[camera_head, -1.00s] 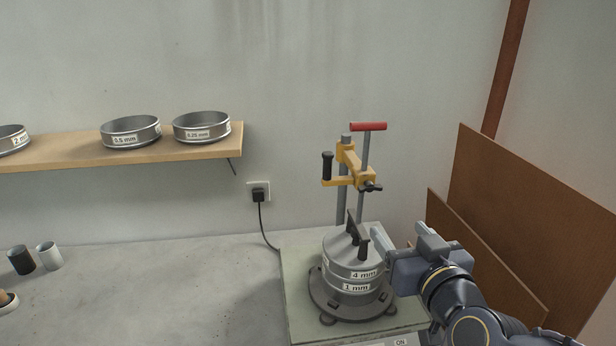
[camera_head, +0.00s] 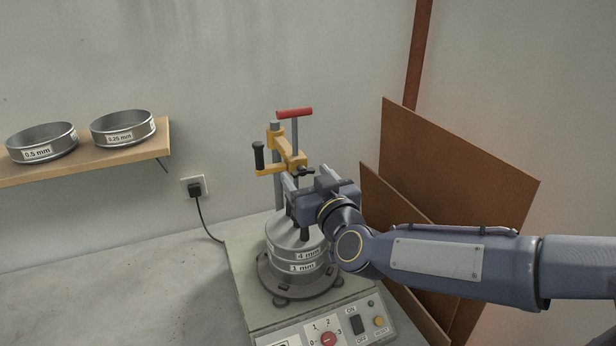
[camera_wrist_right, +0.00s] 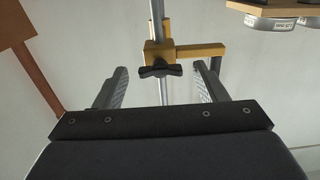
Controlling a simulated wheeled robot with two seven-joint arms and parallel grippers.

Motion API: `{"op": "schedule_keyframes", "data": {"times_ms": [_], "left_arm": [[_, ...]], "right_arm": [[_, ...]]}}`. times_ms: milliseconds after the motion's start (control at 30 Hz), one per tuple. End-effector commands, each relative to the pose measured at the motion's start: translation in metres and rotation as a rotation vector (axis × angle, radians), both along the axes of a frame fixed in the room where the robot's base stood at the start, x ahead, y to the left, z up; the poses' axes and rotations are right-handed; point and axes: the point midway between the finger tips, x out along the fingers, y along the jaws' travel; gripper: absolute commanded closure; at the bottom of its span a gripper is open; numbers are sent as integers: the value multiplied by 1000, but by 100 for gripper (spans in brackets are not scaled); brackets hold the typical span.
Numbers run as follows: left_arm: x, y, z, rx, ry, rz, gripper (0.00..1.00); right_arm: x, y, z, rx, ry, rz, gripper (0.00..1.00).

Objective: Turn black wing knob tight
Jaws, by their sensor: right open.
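The black wing knob (camera_head: 303,172) sits on the yellow clamp (camera_head: 291,160) of the stand behind the sieve stack. In the right wrist view the knob (camera_wrist_right: 160,71) shows ahead, its wings lying roughly level, in front of a grey rod. My right gripper (camera_head: 306,181) is open, just in front of and slightly below the knob in the head view. In the wrist view its two fingers (camera_wrist_right: 168,70) are spread to either side of the knob, and I see no contact. My left gripper is not in view.
The sieve stack (camera_head: 289,257) stands on the shaker base (camera_head: 243,277), partly hidden by my right gripper. A red T-handle (camera_head: 294,113) tops a rod. Brown boards (camera_head: 450,165) lean at right. A shelf (camera_head: 145,150) with sieves is at left.

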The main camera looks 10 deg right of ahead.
Motion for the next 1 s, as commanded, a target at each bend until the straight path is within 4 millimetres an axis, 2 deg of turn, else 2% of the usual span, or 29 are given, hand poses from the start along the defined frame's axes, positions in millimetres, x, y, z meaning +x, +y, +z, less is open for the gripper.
{"op": "schedule_keyframes", "data": {"times_ms": [133,467,767,1000], "left_arm": [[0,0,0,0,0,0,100],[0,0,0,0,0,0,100],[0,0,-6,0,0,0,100],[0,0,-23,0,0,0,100]], "right_arm": [[0,0,0,0,0,0,37],[0,0,0,0,0,1,79],[-1,0,-2,38,7,2,79],[-1,1,-3,173,32,2,79]]}}
